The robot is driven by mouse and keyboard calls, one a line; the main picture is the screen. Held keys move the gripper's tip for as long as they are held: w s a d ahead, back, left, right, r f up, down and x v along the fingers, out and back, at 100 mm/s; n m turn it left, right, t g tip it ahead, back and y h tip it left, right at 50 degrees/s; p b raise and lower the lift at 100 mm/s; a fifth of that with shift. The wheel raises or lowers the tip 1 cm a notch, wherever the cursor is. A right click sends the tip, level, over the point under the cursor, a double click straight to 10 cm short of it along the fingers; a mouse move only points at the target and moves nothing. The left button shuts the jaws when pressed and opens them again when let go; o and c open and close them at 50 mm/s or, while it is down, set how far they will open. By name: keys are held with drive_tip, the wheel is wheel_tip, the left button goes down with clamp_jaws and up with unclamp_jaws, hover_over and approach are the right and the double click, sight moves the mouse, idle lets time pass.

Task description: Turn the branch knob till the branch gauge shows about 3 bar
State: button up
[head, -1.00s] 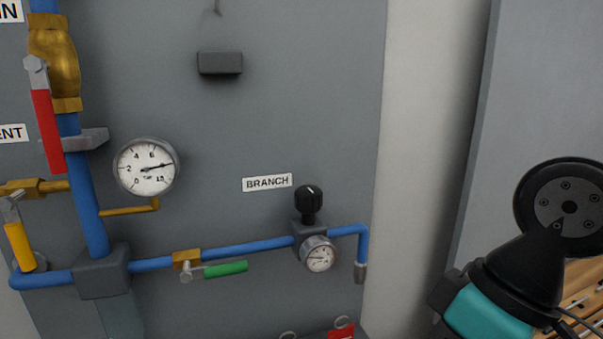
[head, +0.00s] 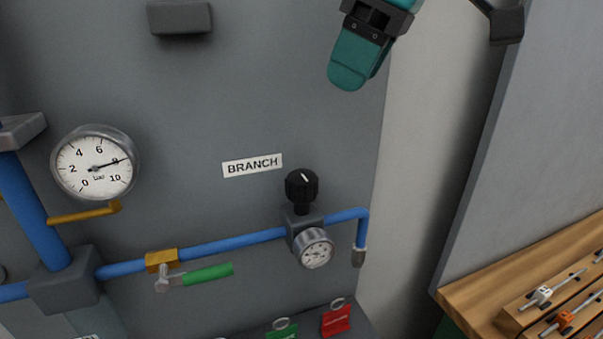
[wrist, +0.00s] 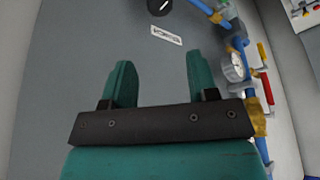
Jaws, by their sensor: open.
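The black branch knob (head: 302,186) with a white pointer line sits on top of a grey regulator body on the blue branch pipe. The small branch gauge (head: 313,248) is just below it; its reading is too small to tell. The BRANCH label (head: 252,165) is left of the knob. My gripper (head: 350,75) is above and to the right of the knob, apart from it. In the wrist view my gripper (wrist: 158,85) has its teal fingers spread with nothing between them. The knob (wrist: 160,6) shows there at the top edge, partly cut off, beyond the fingers.
A large gauge (head: 95,163) at left points to about 8. A green-handled valve (head: 207,274) lies along the blue pipe. Green and red tags (head: 336,320) are below. A wooden rack (head: 540,290) with tools stands at lower right.

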sight(305, 175)
drive_tip(key=x, duration=1.6)
drive_tip(key=shift+f+p, duration=0.4)
drive_tip(key=shift+f, duration=0.05)
drive_tip(key=shift+c, duration=0.5)
